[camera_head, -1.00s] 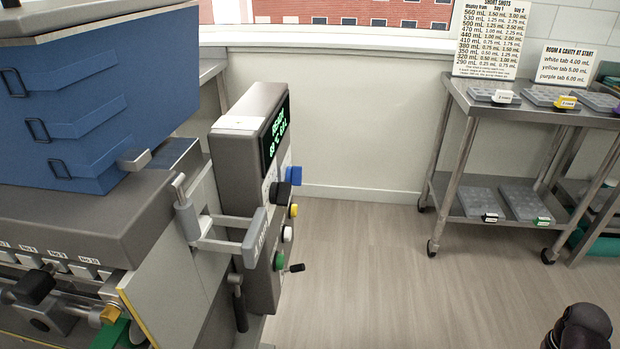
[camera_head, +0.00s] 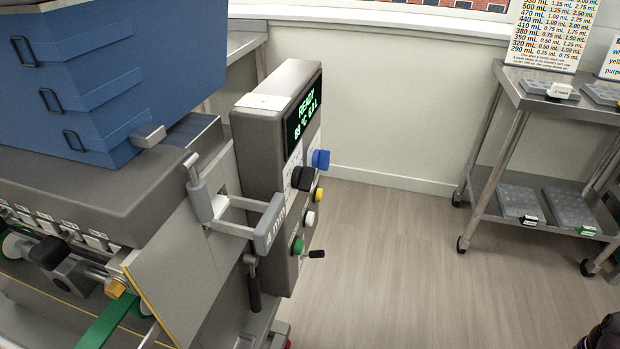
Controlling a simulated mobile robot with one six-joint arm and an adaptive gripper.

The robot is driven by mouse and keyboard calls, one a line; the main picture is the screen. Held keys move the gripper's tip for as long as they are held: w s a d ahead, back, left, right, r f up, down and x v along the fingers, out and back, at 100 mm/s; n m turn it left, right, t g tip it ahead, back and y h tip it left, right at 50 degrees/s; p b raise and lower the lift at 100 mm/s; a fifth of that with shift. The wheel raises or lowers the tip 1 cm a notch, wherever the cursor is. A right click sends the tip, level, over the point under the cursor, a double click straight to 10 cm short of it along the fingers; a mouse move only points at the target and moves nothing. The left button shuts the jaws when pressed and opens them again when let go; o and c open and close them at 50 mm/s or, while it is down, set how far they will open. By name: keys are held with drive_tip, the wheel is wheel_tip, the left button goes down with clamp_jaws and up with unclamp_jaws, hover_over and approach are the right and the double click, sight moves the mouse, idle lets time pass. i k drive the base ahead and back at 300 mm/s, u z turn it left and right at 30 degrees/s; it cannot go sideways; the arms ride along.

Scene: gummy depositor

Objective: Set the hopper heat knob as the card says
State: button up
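The grey control box (camera_head: 265,150) stands left of centre, its front panel turned to the right and seen steeply from the side. Its lit display (camera_head: 304,113) shows green text reading READY, with a temperature that looks like 89 °C and a volume below. Under it are a blue knob (camera_head: 320,159), a black knob (camera_head: 302,179), a yellow knob (camera_head: 319,194), a white knob (camera_head: 310,219) and a green knob (camera_head: 297,246). I cannot read their labels or settings. A white card-like piece (camera_head: 262,102) lies on the box top, its writing unreadable. My gripper is not in view.
The depositor's blue hopper (camera_head: 90,80) and grey body fill the left. A grey handle frame (camera_head: 268,222) juts out before the box. A steel cart (camera_head: 520,95) with trays and a printed sign (camera_head: 553,35) stands right. The floor (camera_head: 400,270) between is clear.

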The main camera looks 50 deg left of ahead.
sight(302, 178)
drive_tip(key=u, duration=5.05)
drive_tip(key=i, duration=0.1)
drive_tip(key=z, duration=2.95)
drive_tip(key=k, duration=0.6)
drive_tip(key=z, duration=0.15)
drive_tip(key=i, duration=0.55)
drive_tip(key=u, duration=0.05)
